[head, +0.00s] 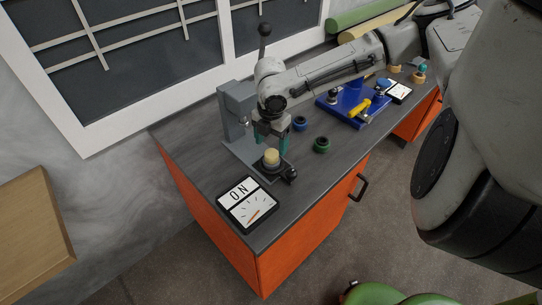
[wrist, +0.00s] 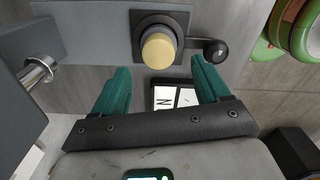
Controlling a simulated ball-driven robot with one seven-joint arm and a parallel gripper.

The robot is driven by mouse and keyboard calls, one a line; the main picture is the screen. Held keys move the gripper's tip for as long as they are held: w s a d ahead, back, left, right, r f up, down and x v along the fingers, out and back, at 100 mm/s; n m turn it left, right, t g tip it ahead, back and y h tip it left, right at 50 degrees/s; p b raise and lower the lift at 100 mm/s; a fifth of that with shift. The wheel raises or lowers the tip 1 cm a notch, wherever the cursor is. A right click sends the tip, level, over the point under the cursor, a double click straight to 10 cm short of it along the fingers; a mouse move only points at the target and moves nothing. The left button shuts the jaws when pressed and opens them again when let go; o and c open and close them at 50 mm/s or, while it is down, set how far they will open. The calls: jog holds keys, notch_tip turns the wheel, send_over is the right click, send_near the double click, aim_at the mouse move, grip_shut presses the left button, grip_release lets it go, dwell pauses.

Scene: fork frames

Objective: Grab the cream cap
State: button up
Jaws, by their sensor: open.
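The cream cap (head: 271,155) sits on a dark round base of a grey press-like device (head: 238,110) on the bench. In the wrist view the cream cap (wrist: 158,48) is at upper middle, a short cylinder seen from above. My gripper (head: 270,142) is over the device, with teal fingers just above and around the cap's sides in the head view. In the wrist view my gripper (wrist: 160,78) is open and empty, its fingertips spread wider than the cap. The cap lies a little beyond the fingertips, between their lines. I cannot tell the exact height gap.
A black lever knob (wrist: 215,50) stands right of the cap. Green (head: 321,145) and blue (head: 299,123) rings lie to the right. A blue fixture (head: 345,105) stands farther right.

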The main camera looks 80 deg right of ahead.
aim_at(271, 154)
notch_tip(271, 154, down, 5)
dwell(0.3)
jog(key=c, duration=1.1)
jog(key=shift+c, duration=0.2)
